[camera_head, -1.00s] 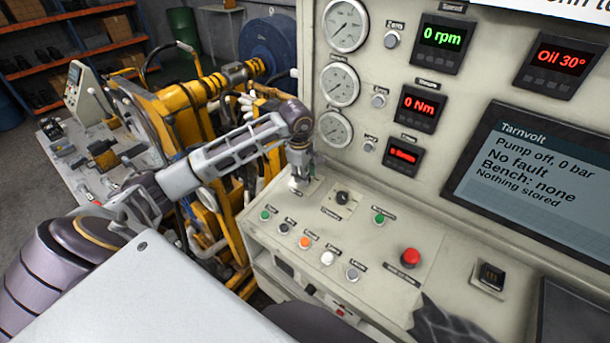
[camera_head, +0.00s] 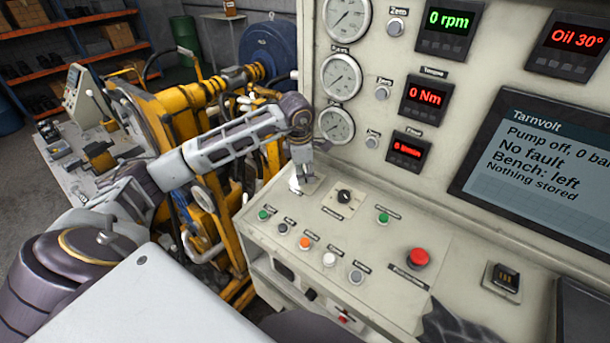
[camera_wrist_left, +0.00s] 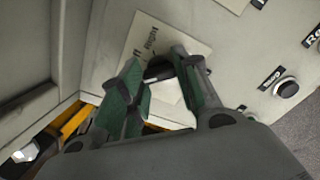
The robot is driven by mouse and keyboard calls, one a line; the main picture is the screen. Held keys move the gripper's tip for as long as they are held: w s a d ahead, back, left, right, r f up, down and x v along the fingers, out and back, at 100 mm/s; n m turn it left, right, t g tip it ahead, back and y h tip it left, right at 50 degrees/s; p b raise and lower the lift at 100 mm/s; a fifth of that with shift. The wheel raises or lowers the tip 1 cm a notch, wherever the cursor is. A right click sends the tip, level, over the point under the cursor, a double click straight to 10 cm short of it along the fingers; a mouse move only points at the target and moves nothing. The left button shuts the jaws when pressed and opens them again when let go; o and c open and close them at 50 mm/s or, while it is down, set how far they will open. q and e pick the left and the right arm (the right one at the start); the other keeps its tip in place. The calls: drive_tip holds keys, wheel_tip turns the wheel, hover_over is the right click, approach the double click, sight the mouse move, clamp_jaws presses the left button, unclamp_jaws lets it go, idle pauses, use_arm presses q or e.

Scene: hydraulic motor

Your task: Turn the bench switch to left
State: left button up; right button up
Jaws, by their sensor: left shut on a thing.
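The bench switch sits on a light plate at the left end of the sloping control panel, and my gripper hides most of it in the head view. In the left wrist view its dark knob (camera_wrist_left: 158,70) shows between the green-padded fingers, on a plate (camera_wrist_left: 180,42) with a label reading "Right". My left gripper (camera_head: 296,184) reaches down to the panel and is shut on the switch; it also shows in the left wrist view (camera_wrist_left: 160,90). The display screen (camera_head: 535,165) reads "Pump off, 0 bar", "No fault", "Bench: left", "Nothing stored". My right gripper cannot be made out.
A black rotary knob (camera_head: 344,197) stands just right of my left gripper. Green, orange, white and grey buttons and a large red button (camera_head: 418,258) are on the same panel. Gauges and digital readouts rise behind. Yellow machinery (camera_head: 190,130) stands to the left.

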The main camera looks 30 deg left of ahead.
use_arm(q)
drive_tip(key=shift+n, duration=0.5)
drive_tip(key=o, duration=1)
drive_tip(key=shift+s+a+r, duration=0.1)
drive_tip(key=shift+s+r, duration=0.2)
drive_tip(key=shift+r, duration=1.7)
drive_tip(key=shift+s+d+r, duration=0.1)
drive_tip(key=shift+s+r, duration=0.2)
drive_tip(key=shift+r, duration=1.65)
drive_tip(key=shift+s+a+r, duration=0.1)
drive_tip(key=shift+s+r, duration=0.2)
drive_tip(key=shift+r, duration=1.7)
